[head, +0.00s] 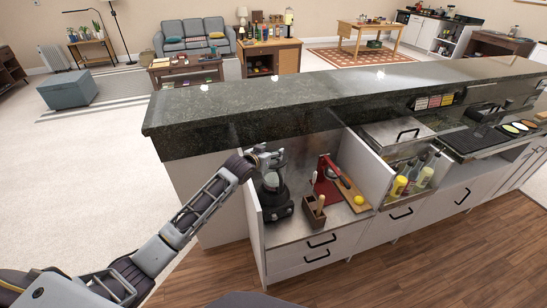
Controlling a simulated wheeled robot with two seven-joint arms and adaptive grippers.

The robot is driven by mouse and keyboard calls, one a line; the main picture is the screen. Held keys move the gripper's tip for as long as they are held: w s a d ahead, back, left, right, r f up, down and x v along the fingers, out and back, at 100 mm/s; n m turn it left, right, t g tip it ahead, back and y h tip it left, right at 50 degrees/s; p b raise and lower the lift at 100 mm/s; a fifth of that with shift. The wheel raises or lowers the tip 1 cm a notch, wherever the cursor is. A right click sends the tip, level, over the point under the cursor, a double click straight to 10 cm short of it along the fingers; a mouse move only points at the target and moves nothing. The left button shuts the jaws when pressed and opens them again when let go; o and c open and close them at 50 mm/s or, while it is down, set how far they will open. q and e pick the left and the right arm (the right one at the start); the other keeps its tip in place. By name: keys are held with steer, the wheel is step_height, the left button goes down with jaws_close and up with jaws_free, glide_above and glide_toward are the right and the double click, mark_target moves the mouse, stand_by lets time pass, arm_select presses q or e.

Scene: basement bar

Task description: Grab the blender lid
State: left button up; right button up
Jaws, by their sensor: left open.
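A blender with a dark base (277,206) and a clear jar (271,182) stands upright at the left end of the steel counter behind the bar. My left arm comes in from the lower left. My left gripper (272,159) is open at the top of the blender, just above the jar. The gripper covers the jar's top, so I cannot make out the lid or tell whether the fingers touch it. My right gripper is not in view.
Right of the blender are a wooden utensil box (313,212), a red juicer (325,181) and a cutting board (350,194) with a yellow fruit (358,200). A white side panel (253,207) and the raised dark bar top (250,117) border the counter.

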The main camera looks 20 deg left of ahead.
arm_select(q)
steer(key=shift+w+f, duration=0.1)
steer(key=shift+w, duration=0.15)
stand_by(0.3)
steer(key=c, duration=1.2)
step_height(320, 180, up, 10)
steer(key=shift+b, duration=0.3)
